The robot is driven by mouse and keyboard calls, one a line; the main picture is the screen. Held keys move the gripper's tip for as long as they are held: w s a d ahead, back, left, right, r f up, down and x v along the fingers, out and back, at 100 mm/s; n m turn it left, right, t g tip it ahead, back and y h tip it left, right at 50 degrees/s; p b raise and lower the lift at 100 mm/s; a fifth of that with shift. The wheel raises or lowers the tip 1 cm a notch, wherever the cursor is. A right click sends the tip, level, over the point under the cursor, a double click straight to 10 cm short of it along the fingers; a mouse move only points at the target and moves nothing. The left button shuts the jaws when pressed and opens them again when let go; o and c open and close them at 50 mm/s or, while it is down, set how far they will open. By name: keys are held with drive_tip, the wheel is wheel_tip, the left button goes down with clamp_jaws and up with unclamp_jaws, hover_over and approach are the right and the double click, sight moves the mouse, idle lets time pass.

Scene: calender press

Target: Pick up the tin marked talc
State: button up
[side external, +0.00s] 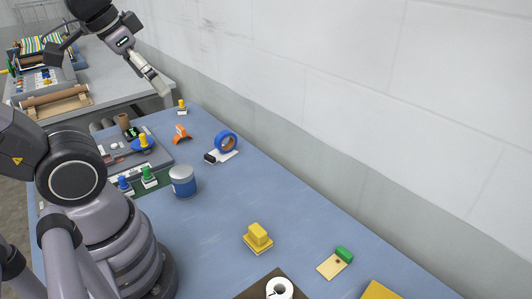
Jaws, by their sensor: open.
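A short round tin (183,182), blue with a pale grey top part, stands upright on the blue bench, right of the grey tray. No lettering on it can be read from here, so I cannot tell if it is marked talc. My gripper (154,81) is at the upper left of the view, raised over the far part of the bench. It is open, with nothing seen in it. It is well apart from the tin, and its fingers are small and hard to make out.
Green (148,176) and blue (124,186) knobbed pieces stand left of the tin. Blue tape (226,141) and an orange piece (182,133) lie beyond it. A wall (370,100) borders the right side.

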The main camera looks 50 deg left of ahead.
drive_tip(key=w+a+f+m+g+y, duration=0.1)
drive_tip(key=w+a+f+g+y, duration=0.2)
drive_tip(key=a+f+g, duration=0.3)
drive_tip(key=m+g+y, duration=0.4)
drive_tip(key=m+y, duration=1)
hover_over(189, 178)
wheel_tip(189, 178, down, 22)
drive_tip(key=shift+a+r, duration=0.1)
drive_tip(key=shift+a, duration=0.05)
drive_tip(key=shift+a+f+t, duration=0.1)
drive_tip(key=shift+f+t, duration=0.3)
drive_tip(key=shift+f, duration=0.35)
wheel_tip(189, 178, down, 6)
drive_tip(key=shift+f, duration=0.1)
drive_tip(key=shift+x, duration=1.15)
drive_tip(key=shift+s+a, duration=0.1)
drive_tip(key=shift+a, duration=0.25)
